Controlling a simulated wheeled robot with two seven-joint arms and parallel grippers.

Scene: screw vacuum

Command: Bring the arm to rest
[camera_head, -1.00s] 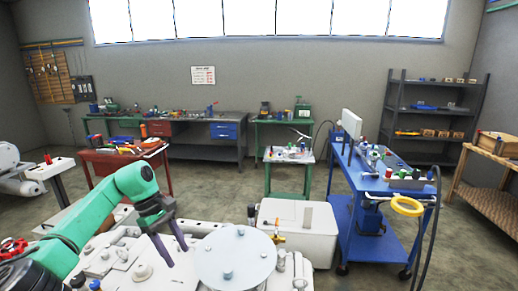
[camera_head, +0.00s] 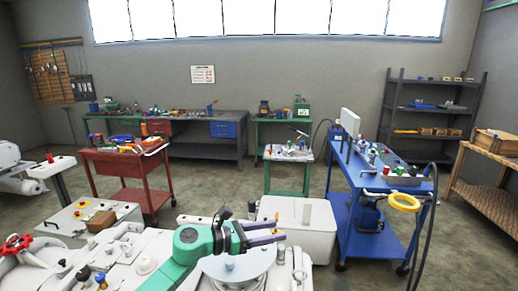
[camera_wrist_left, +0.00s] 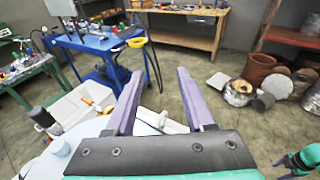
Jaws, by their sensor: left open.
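My left gripper (camera_head: 280,232) is at the lower middle of the head view, above the round white plate (camera_head: 225,275) of the white machine. Its two purple fingers are apart and point to the right, with nothing between them. In the left wrist view my left gripper (camera_wrist_left: 158,95) also shows spread fingers with only the machine edge and floor beyond them. My green left arm (camera_head: 185,262) reaches in from the bottom. Whether the fingers touch the machine cannot be told, but they look clear of it.
The white machine (camera_head: 135,255) with knobs and a red valve wheel (camera_head: 15,245) fills the lower left. A white box (camera_head: 310,235) stands right of the gripper. A blue cart (camera_head: 350,172) with a yellow ring (camera_head: 404,202) is further right. Open floor (camera_head: 440,255) lies at the right.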

